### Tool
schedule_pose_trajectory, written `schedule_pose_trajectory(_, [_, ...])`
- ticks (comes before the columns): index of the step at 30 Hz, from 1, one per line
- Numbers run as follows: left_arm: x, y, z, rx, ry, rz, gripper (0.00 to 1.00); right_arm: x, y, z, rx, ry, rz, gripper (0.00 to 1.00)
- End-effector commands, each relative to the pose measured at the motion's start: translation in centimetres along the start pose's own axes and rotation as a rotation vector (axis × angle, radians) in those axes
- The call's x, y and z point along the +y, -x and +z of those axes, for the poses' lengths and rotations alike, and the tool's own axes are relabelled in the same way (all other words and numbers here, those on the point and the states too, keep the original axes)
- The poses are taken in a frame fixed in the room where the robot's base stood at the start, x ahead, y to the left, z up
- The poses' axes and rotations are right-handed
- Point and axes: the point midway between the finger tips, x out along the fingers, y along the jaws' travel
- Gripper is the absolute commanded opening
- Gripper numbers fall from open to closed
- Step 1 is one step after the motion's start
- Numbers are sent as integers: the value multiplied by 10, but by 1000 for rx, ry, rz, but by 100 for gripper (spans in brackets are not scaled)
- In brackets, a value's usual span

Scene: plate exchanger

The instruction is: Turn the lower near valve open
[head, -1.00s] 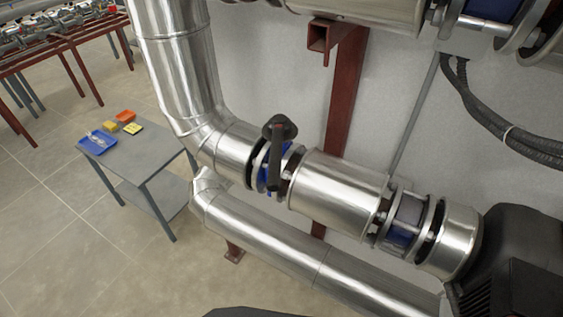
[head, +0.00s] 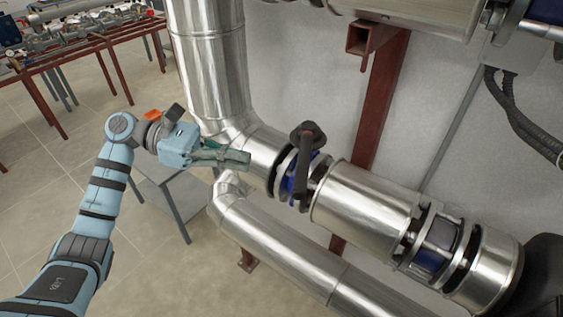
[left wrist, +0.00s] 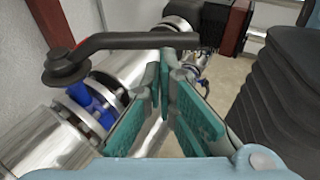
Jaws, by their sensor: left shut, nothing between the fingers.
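The valve is a blue body (head: 287,186) between flanges in the silver pipe, with a black lever handle (head: 305,165) on top. In the head view the lever runs down across the pipe from its round black hub. In the left wrist view the lever (left wrist: 140,41) stretches from the hub at the left toward the upper middle, above and beyond the fingers. My left gripper (head: 246,160) is shut and empty, left of the lever and apart from it. In the left wrist view its green fingers (left wrist: 165,72) meet at the tips. My right gripper is out of view.
A lower silver pipe (head: 285,260) runs below the valve pipe, and a vertical pipe (head: 210,65) rises at its left. A dark red post (head: 382,110) stands behind. A grey side table (head: 184,196) is partly hidden by my left arm.

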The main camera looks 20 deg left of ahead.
Motion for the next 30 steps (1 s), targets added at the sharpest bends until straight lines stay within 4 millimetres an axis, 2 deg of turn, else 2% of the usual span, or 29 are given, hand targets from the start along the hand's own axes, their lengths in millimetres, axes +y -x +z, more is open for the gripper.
schedule_pose_trajectory(1, [0, -11, 4, -4, 1, -3, 0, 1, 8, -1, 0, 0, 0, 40])
schedule_pose_trajectory(6, [-1, -47, 5, -6, 2, -2, 0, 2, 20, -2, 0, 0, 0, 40])
schedule_pose_trajectory(12, [0, -78, 4, -5, 4, -1, 0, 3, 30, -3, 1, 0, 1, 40])
schedule_pose_trajectory(17, [0, -86, 1, -3, 5, 0, 0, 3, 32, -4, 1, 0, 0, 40])
schedule_pose_trajectory(30, [0, -86, 0, -3, 5, 2, 0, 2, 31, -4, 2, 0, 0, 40])
